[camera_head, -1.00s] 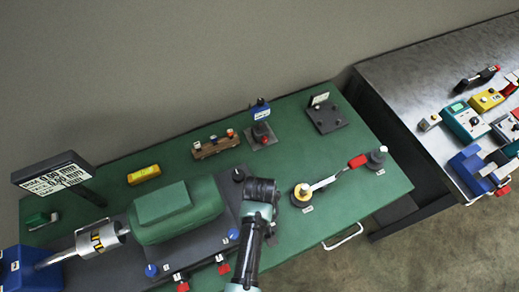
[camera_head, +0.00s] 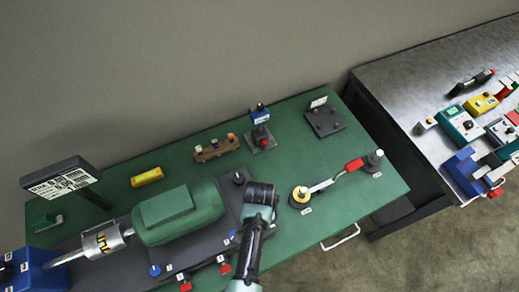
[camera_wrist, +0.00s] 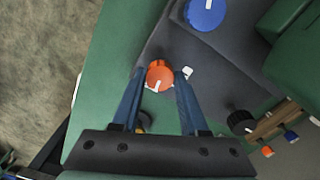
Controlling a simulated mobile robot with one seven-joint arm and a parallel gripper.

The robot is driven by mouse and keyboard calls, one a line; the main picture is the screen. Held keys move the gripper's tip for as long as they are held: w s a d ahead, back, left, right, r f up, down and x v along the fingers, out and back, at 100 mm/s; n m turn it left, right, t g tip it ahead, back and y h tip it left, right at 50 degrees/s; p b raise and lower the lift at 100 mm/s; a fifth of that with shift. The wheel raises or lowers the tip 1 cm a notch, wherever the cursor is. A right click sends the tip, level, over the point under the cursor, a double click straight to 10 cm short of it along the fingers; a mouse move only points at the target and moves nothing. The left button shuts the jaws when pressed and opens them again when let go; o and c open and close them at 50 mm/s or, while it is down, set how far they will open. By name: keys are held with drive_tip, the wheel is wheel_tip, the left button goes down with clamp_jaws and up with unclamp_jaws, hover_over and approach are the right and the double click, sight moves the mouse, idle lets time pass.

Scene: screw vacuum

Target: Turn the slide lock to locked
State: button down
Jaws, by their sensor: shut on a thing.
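In the wrist view, an orange round knob (camera_wrist: 160,75) with a white mark sits at the edge of a dark grey base plate (camera_wrist: 190,50). The two blue fingers of my gripper (camera_wrist: 161,78) are on either side of the knob, shut on it. A small white label (camera_wrist: 187,73) lies just right of the knob. In the head view, my gripper and the knob are hidden below my arm's dark wrist, right of the green machine (camera_head: 178,212). I cannot read any lock label.
A blue knob (camera_wrist: 205,13) and a black knob (camera_wrist: 242,122) are close to my fingers. A wooden block with coloured caps (camera_head: 217,150) stands behind. A lever with a red grip (camera_head: 354,165) lies to the right. Green table top (camera_head: 310,240) is bare at the front right.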

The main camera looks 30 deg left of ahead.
drive_tip(key=shift+m, duration=1.1)
drive_tip(key=shift+c, duration=2.2)
unclamp_jaws()
wheel_tip(320, 180, up, 13)
drive_tip(key=shift+b, duration=0.3)
